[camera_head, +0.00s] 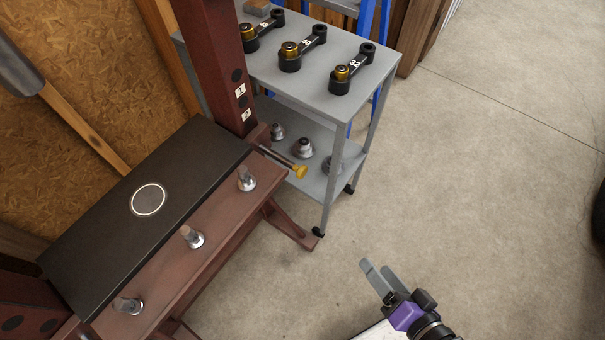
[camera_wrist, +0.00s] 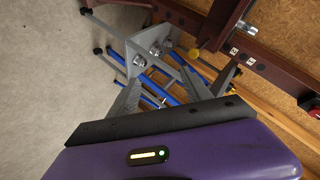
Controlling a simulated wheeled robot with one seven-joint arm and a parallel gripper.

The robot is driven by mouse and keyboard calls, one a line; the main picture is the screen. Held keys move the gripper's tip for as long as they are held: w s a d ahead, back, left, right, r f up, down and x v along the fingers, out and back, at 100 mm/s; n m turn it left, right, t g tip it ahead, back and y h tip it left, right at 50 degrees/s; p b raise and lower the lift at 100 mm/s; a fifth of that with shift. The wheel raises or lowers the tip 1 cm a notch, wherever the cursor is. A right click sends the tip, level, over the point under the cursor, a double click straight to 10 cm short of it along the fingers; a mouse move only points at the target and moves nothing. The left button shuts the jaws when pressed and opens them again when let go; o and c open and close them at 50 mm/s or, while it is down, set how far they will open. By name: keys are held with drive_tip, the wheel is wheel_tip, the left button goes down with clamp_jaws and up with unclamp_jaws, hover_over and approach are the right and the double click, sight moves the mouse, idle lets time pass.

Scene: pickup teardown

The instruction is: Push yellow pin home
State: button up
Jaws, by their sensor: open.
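The yellow pin (camera_head: 299,171) has a yellow knob on a thin dark rod. It sticks out to the lower right from the base of the dark red upright post (camera_head: 213,60), with part of its rod showing. A yellow knob (camera_wrist: 194,54) also shows by the dark red frame in the wrist view. My gripper (camera_head: 374,268) is open and empty, below and right of the pin and well apart from it, over the floor. Its two spread fingers (camera_wrist: 182,78) show in the wrist view with nothing between them. How deep the rod sits is hidden.
A grey cart (camera_head: 310,77) stands behind the pin, with several black numbered arms on top and metal parts on its lower shelf. The press frame's dark plate (camera_head: 105,205) and ledge with metal studs (camera_head: 193,237) are at left.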

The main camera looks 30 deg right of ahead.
drive_tip(key=w+f+m+y+b, duration=0.1)
drive_tip(key=w+f+m, duration=0.45)
drive_tip(key=f, duration=0.25)
drive_tip(key=m+t+y+b, duration=0.4)
drive_tip(key=m+y, duration=0.4)
drive_tip(key=m, duration=0.7)
approach(304, 174)
drive_tip(key=x, duration=0.3)
drive_tip(key=shift+n, duration=0.25)
drive_tip(key=x, duration=0.7)
drive_tip(key=shift+w+a+b, duration=0.1)
drive_tip(key=shift+w+b, duration=0.2)
drive_tip(key=shift+w, duration=0.05)
clamp_jaws()
